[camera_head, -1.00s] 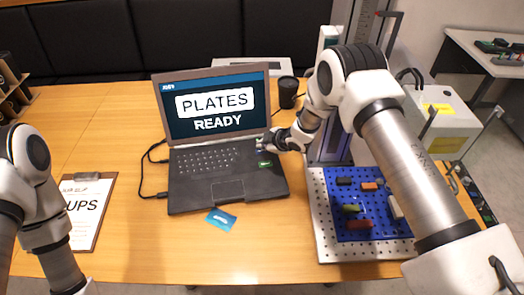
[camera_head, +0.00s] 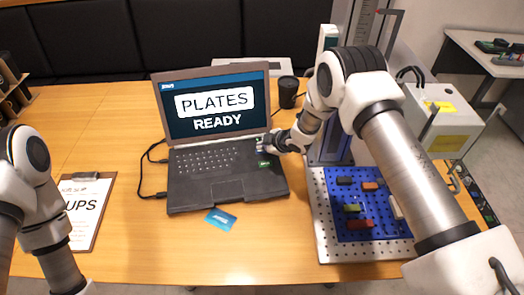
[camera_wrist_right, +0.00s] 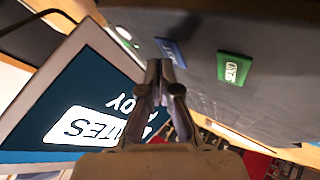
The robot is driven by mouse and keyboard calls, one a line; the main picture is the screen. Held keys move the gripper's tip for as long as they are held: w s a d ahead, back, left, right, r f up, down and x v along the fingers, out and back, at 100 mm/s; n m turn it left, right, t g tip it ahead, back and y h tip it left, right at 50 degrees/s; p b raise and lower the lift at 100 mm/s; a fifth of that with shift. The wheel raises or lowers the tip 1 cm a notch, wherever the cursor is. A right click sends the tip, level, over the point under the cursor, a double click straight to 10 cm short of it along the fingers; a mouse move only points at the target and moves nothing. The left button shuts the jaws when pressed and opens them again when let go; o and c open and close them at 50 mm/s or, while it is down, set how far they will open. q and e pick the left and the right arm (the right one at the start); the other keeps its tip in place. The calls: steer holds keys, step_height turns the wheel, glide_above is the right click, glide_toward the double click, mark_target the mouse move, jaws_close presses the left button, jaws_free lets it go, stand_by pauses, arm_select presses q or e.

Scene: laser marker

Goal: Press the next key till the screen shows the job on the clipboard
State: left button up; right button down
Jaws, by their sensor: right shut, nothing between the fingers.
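The laptop (camera_head: 228,190) stands open on the table. Its screen (camera_head: 216,100) reads "PLATES READY". The clipboard (camera_head: 88,215) lies at the left; its sheet shows "UPS", with the start of the word hidden by my left arm. My right gripper (camera_head: 266,146) is shut and empty over the right side of the keyboard. In the right wrist view its closed fingertips (camera_wrist_right: 163,72) are close to a blue key (camera_wrist_right: 171,51), whose label I cannot read; contact is unclear. A green key marked "SEND" (camera_wrist_right: 234,69) lies beside it. My left gripper is out of view.
A blue card (camera_head: 220,220) lies in front of the laptop. A black cup (camera_head: 288,92) stands behind it. A pegboard (camera_head: 322,225) with a blue tray of small blocks is at the right, near a machine (camera_head: 445,120). Cables run at the laptop's left.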

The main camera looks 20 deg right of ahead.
mark_target(263, 152)
steer(key=shift+f, duration=0.35)
steer(key=shift+r, duration=0.1)
stand_by(0.4)
steer(key=shift+r, duration=0.7)
step_height(263, 152, up, 5)
steer(key=p, duration=0.4)
stand_by(0.6)
